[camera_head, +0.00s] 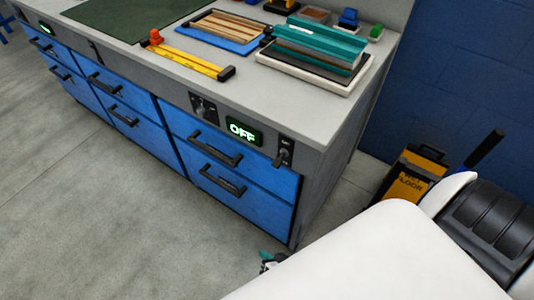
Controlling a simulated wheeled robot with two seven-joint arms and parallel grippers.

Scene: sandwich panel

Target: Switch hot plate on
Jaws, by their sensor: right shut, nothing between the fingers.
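A green-lit display reading OFF (243,131) is set in the bench's front panel. Just right of it is a small dark toggle switch (284,153) on the same panel. A pale slab with a dark top (312,76), perhaps the hot plate, lies on the bench above them, with a teal channel-shaped block (318,46) on it. My right gripper (269,262) shows only as small dark and teal parts at the bottom. It is shut and empty, below and apart from the switch, mostly hidden by my white arm. My left gripper is not in view.
The grey bench (130,50) has blue drawers with black handles (215,150). Another dark switch (203,107) sits left of the display. A yellow tool (188,57) and a blue tray with wooden strips (222,31) lie on top. A yellow floor sign (413,174) stands right.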

